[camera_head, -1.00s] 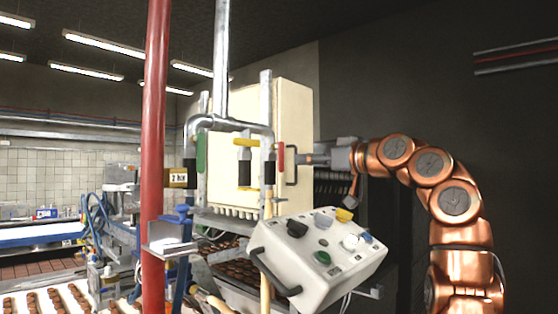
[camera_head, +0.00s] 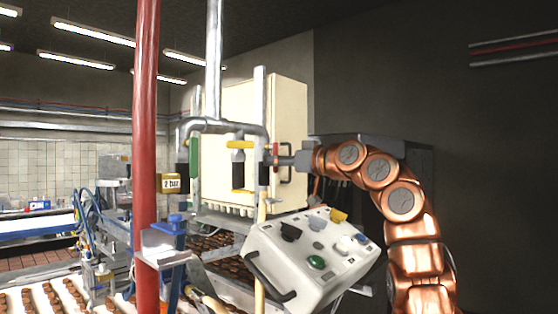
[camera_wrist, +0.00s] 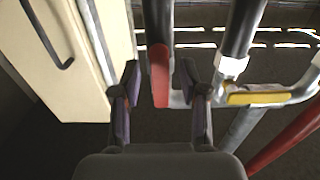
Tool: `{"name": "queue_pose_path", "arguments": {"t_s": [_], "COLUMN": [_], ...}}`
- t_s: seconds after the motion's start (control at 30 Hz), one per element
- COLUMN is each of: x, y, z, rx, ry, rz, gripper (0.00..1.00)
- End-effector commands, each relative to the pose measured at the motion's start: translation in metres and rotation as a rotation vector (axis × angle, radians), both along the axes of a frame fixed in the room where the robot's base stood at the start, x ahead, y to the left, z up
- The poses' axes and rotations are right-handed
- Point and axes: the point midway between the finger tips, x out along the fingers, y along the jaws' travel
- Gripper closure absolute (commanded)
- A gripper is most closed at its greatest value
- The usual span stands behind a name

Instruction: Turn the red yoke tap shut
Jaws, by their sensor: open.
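The red tap handle (camera_head: 276,153) hangs upright on the right leg of the grey pipe yoke (camera_head: 225,126) in the head view. In the wrist view the red handle (camera_wrist: 160,75) stands between my two fingertips, with a gap on each side. My gripper (camera_wrist: 158,80) is open and holds nothing. In the head view my gripper (camera_head: 284,160) reaches in from the right, right up at the red handle, and partly hides it. How deep the handle lies between the fingers is hard to tell.
A yellow handle (camera_head: 240,145) lies crosswise on the yoke's middle; it also shows in the wrist view (camera_wrist: 258,98). A green handle (camera_head: 194,157) stands upright on the left leg. A cream cabinet (camera_head: 290,115) with a dark door handle stands close behind. A control box (camera_head: 312,262) is below.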

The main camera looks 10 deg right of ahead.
Motion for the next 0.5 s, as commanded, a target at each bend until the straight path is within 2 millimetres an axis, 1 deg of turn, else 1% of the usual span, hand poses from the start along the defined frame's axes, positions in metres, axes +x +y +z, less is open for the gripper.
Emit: {"name": "queue_pose_path", "arguments": {"t_s": [0.07,0.1,0.5], "x": [-0.0002,-0.0001,-0.0003], "y": [-0.0001,-0.0002,-0.0001], "z": [-0.0001,-0.0001,0.0000], "rx": [0.000,0.000,0.000], "ry": [0.000,0.000,0.000], "rz": [0.000,0.000,0.000], "gripper": [0.56,0.58,1.00]}}
